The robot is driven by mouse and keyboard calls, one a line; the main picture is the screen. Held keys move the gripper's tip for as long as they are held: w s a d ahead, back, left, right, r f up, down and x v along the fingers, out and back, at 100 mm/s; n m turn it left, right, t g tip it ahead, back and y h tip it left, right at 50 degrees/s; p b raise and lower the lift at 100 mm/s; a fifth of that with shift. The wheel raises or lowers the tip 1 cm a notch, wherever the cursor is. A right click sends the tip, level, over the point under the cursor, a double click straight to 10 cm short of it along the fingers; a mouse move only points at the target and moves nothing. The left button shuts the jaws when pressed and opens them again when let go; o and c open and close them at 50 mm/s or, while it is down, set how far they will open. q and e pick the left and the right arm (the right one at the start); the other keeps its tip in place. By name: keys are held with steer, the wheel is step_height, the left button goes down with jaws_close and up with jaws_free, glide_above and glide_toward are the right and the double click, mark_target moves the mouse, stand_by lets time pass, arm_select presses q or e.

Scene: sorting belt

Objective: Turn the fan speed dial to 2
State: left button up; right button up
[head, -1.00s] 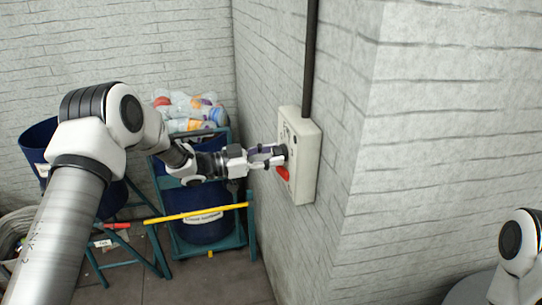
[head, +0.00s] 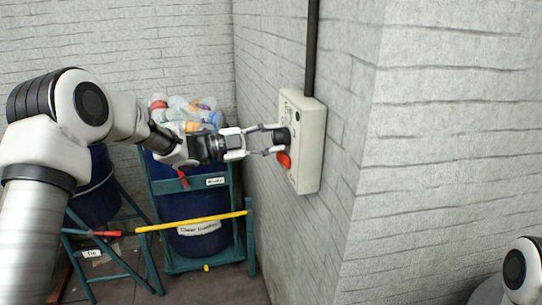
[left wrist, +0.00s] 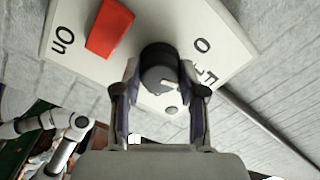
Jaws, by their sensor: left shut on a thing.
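A pale control box (head: 310,150) is fixed to the brick wall. It carries a dark round fan dial (head: 291,139) and a red switch (head: 284,160) below it. My left gripper (head: 279,140) reaches the box from the left, shut on the dial with one finger on each side. In the left wrist view the dial (left wrist: 158,66) sits between the fingertips. A small pale mark shows on its face, but I cannot tell which number it points to. The "0" and part of the "Fan" label show beside it; the fingers hide other markings. My right gripper is out of view.
A dark pipe (head: 312,45) runs up the wall from the box. The wall corner juts out right of the box.

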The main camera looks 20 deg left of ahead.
arm_select(q)
steer(key=shift+m+b, duration=2.8)
steer(key=shift+b, duration=0.65)
steer(key=o, duration=1.1)
steer(key=shift+d, duration=0.1)
steer(key=shift+o, duration=0.2)
steer(key=v, duration=1.2)
steer(key=shift+w, duration=0.15)
